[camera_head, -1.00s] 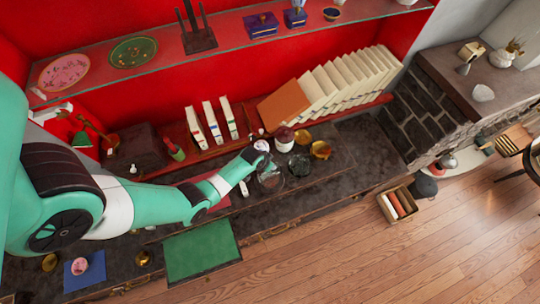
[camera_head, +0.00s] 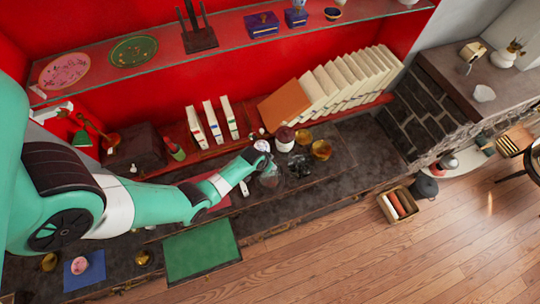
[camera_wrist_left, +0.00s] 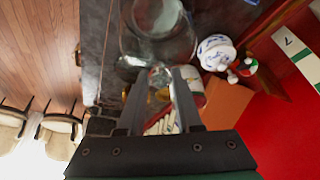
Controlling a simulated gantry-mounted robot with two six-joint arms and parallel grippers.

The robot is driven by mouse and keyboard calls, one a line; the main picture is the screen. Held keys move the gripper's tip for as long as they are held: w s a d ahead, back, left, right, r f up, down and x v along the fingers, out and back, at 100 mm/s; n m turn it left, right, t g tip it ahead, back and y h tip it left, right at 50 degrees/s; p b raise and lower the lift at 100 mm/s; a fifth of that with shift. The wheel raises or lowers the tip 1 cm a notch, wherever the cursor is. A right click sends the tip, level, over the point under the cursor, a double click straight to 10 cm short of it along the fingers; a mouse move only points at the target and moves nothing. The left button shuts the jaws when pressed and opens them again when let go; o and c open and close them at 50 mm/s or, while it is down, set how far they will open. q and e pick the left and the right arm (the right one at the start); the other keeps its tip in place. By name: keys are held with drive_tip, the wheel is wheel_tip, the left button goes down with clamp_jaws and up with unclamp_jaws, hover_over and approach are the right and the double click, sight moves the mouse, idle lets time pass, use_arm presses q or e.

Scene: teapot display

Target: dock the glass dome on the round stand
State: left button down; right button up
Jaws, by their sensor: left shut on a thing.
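My left gripper (camera_head: 257,160) is over the dark counter. In the left wrist view its two fingers (camera_wrist_left: 160,88) are closed on the clear knob of the glass dome (camera_wrist_left: 155,42). In the head view the transparent glass dome (camera_head: 270,178) shows faintly beside the fingers. A dark round piece (camera_head: 300,165), which looks like the round stand, is just right of the dome. I cannot tell whether the dome touches the counter or hangs just above it. My right gripper is in neither view.
A white pot with a dark red lid (camera_head: 284,138) and gold vessels (camera_head: 321,149) stand close behind the round piece. A blue-and-white pot (camera_wrist_left: 215,52) is near the fingers. Upright books (camera_head: 212,122) line the back. The counter to the right is clear.

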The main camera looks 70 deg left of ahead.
use_arm(q)
drive_tip(key=shift+f+b, duration=0.35)
drive_tip(key=shift+f, duration=0.1)
drive_tip(key=c, duration=0.9)
unclamp_jaws()
drive_tip(key=shift+o, duration=0.2)
